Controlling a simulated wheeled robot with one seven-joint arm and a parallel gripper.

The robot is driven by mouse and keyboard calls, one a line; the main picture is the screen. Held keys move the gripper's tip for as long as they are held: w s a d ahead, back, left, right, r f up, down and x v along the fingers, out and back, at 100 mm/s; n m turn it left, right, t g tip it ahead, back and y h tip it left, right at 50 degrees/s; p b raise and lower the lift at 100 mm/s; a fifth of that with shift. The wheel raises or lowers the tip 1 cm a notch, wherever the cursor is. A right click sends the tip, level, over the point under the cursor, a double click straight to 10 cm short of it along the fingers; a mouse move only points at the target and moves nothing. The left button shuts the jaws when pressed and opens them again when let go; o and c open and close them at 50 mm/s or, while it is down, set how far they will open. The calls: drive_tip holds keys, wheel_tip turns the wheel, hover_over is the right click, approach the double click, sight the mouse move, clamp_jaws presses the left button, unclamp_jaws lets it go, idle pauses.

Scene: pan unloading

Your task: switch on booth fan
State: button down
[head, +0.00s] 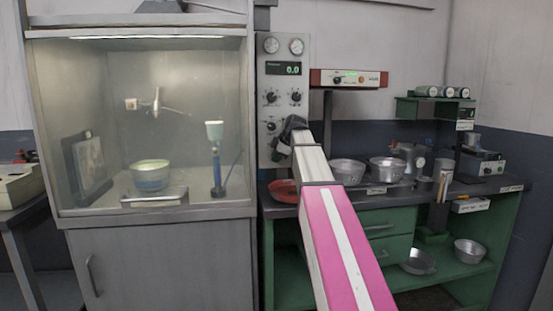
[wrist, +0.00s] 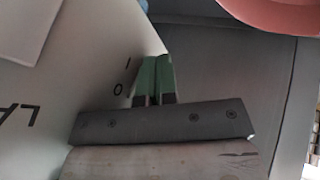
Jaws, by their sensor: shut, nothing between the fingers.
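The booth (head: 152,125) is a lit glass-fronted cabinet at the left. Beside it stands a grey control panel (head: 284,82) with two gauges, a green readout showing 0.0 and several dark knobs. My gripper (head: 288,132) is at the panel's lower part and covers some of it. In the wrist view the green fingers of my gripper (wrist: 154,80) are shut, with nothing between them. They are close to a pale panel face (wrist: 75,70) with the marks I and O. The fingers hide whatever is behind their tips; I cannot tell whether they touch it.
A red bowl (head: 284,188) sits on the bench below the panel; it also shows in the wrist view (wrist: 275,14). Metal pans (head: 387,170) and a red-framed unit (head: 348,79) are to the right. Green drawers (head: 388,222) are under the bench.

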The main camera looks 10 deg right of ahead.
drive_tip(key=shift+w+f+t, duration=0.15)
drive_tip(key=shift+w+t, duration=0.1)
drive_tip(key=shift+t, duration=0.15)
